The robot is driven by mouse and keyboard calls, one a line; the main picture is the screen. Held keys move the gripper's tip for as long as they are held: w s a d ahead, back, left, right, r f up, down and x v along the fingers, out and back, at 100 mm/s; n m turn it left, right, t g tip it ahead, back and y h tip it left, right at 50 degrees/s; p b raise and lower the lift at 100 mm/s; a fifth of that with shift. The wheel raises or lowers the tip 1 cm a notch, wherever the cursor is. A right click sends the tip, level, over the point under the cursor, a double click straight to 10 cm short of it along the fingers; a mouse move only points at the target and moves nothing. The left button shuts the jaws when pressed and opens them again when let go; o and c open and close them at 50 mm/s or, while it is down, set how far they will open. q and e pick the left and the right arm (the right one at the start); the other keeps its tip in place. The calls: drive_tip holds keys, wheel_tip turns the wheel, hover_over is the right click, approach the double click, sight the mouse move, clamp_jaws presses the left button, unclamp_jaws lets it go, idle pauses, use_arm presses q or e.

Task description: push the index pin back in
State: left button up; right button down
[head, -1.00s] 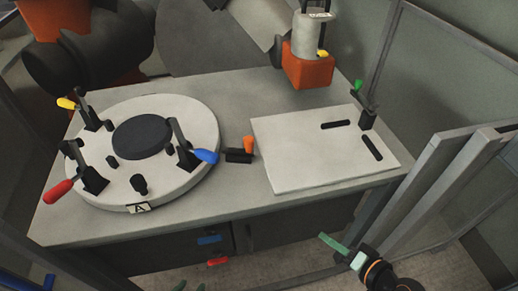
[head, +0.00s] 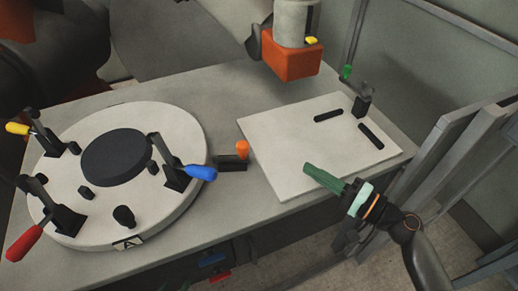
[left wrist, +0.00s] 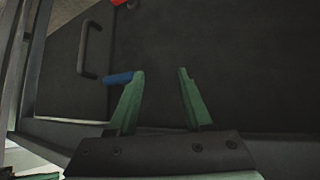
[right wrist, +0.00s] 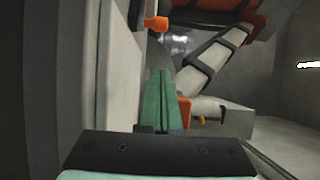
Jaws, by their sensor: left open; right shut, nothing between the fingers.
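The index pin's orange knob (head: 242,148) stands at its black block (head: 232,163), between the round white turntable (head: 190,130) and the white board (head: 290,180). How far the pin sticks out is not clear. The orange knob also shows at the top of the right wrist view (right wrist: 157,23), ahead and left of the fingers. My right gripper (head: 308,168) is shut and empty over the board's front part, apart from the knob. My left gripper (left wrist: 156,75) is open and empty in the left wrist view, in front of the dark cabinet under the table; the head view does not show it.
The turntable carries clamps with yellow (head: 17,128), red (head: 23,243) and blue (head: 201,173) handles. An orange-based device (head: 291,62) stands at the back. A blue handle (left wrist: 118,78) is by my left fingers.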

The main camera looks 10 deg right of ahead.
sight(246, 151)
drive_tip(key=p+x, duration=0.2)
drive_tip(key=x, duration=0.8)
drive_tip(key=shift+w+a+r+p, duration=0.15)
drive_tip(key=shift+w+a+p, duration=0.1)
drive_tip(key=shift+p, duration=0.15)
drive_tip(key=shift+a+p, duration=0.4)
drive_tip(key=shift+a, duration=0.75)
use_arm(q)
drive_tip(key=shift+s+a+r, duration=0.2)
drive_tip(key=shift+a+r, duration=0.1)
drive_tip(key=shift+r, duration=0.4)
drive_tip(key=shift+s+a+r, duration=0.15)
drive_tip(key=shift+a+r, duration=0.1)
drive_tip(key=shift+r, duration=0.4)
use_arm(e)
drive_tip(key=shift+a, duration=0.65)
drive_tip(key=shift+w+a, duration=0.2)
drive_tip(key=shift+a, duration=1.3)
use_arm(q)
drive_tip(key=shift+d+f, duration=0.1)
drive_tip(key=shift+f, duration=0.1)
